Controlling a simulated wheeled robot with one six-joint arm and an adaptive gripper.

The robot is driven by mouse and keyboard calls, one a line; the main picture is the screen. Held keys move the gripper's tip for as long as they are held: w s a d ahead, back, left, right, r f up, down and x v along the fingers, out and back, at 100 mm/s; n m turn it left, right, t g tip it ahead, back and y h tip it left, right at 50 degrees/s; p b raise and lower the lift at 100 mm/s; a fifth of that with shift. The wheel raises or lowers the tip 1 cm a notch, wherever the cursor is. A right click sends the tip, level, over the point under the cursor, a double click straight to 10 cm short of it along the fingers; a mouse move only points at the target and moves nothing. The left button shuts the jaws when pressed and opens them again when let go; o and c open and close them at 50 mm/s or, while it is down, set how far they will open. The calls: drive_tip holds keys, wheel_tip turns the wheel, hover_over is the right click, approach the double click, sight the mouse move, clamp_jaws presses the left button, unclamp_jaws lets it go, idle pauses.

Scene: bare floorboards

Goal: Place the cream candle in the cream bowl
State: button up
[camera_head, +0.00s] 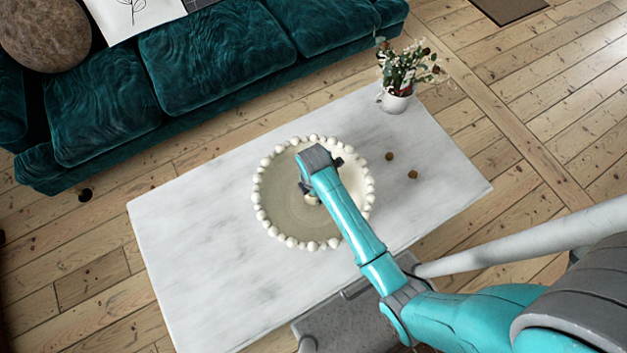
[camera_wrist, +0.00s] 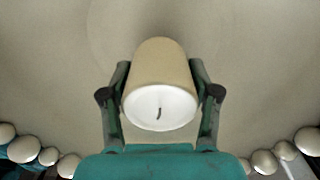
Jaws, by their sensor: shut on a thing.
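The cream bowl (camera_head: 284,211) is wide and shallow with a rim of round beads, and sits on the white marble table. My gripper (camera_head: 312,188) is over the inside of the bowl. In the wrist view my gripper (camera_wrist: 160,95) is shut on the cream candle (camera_wrist: 160,70), with one finger on each side. The candle's white top and dark wick face the camera. The bowl's inner surface (camera_wrist: 50,60) fills the background, and its beads (camera_wrist: 48,156) show at the lower edges. I cannot tell whether the candle touches the bowl. In the head view the arm hides most of the candle.
The marble table (camera_head: 200,270) has free room left of the bowl. Two small brown pieces (camera_head: 412,174) lie right of the bowl. A white vase with flowers (camera_head: 396,100) stands at the table's far right corner. A teal sofa (camera_head: 215,55) is behind the table.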

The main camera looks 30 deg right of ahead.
drive_tip(key=shift+f, duration=1.8)
drive_tip(key=shift+f, duration=0.1)
drive_tip(key=o, duration=1.3)
wheel_tip(320, 180, up, 12)
drive_tip(key=shift+r, duration=0.15)
